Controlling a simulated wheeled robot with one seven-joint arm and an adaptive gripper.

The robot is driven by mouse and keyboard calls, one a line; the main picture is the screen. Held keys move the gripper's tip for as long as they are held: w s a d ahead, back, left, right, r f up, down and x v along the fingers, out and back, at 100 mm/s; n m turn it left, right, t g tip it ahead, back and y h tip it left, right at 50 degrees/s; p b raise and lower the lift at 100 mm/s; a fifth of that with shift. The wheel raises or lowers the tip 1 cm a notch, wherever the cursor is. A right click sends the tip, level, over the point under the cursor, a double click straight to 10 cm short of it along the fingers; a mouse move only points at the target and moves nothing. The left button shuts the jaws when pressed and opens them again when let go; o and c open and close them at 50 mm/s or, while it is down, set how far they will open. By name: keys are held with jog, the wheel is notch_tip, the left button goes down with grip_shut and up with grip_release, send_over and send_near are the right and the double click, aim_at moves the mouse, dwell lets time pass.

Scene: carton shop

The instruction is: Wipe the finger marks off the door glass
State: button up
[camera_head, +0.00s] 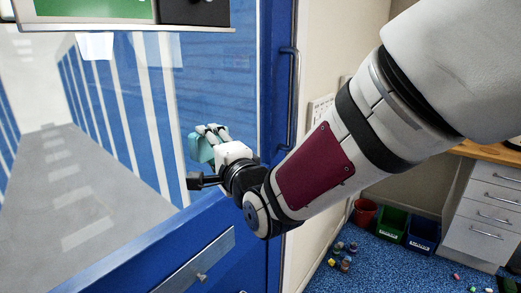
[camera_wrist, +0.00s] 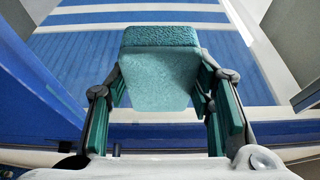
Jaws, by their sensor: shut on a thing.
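My gripper (camera_head: 206,134) is in front of the door glass (camera_head: 150,110) in the head view, close to its right edge. It is shut on a teal block (camera_head: 199,150) that looks like a sponge or folded cloth. In the wrist view the teal block (camera_wrist: 160,68) sits between the two fingers (camera_wrist: 160,95), its textured far end towards the glass. I cannot tell whether it touches the glass. The door has a blue frame (camera_head: 270,100) with a dark upright handle (camera_head: 290,95). I cannot make out clear finger marks.
A corridor with blue and white striped walls shows through the glass. Red, green (camera_head: 392,222) and blue (camera_head: 423,233) bins stand on the blue floor at right, near a white drawer unit (camera_head: 486,215). Small loose items (camera_head: 343,255) lie on the floor. A green-panelled sign (camera_head: 95,10) hangs at the top.

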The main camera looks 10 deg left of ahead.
aim_at(209, 147)
jog(key=shift+w+d+b, duration=0.3)
jog(key=shift+w+b, duration=0.25)
jog(key=shift+w, duration=0.35)
jog(key=shift+w+d+b, duration=0.25)
jog(key=shift+w+b, duration=0.3)
jog(key=shift+w, duration=0.3)
jog(key=shift+w+d+b, duration=0.3)
jog(key=shift+w+b, duration=0.25)
jog(key=shift+w, duration=0.35)
jog(key=shift+a, duration=0.15)
jog(key=shift+s, duration=0.15)
jog(key=shift+s+a, duration=0.55)
jog(key=shift+s, duration=0.65)
jog(key=shift+s+a, duration=0.6)
jog(key=shift+s, duration=0.6)
jog(key=shift+s+a, duration=0.55)
jog(key=shift+s, duration=0.65)
jog(key=shift+d, duration=0.1)
jog(key=shift+s+d+b, duration=0.15)
jog(key=shift+s+d, duration=0.2)
jog(key=shift+d, duration=0.55)
jog(key=shift+s+d+b, duration=0.1)
jog(key=shift+s+d, duration=0.25)
jog(key=shift+d, duration=0.6)
jog(key=shift+s+d+b, duration=0.15)
jog(key=shift+s+d, duration=0.2)
jog(key=shift+d, duration=0.55)
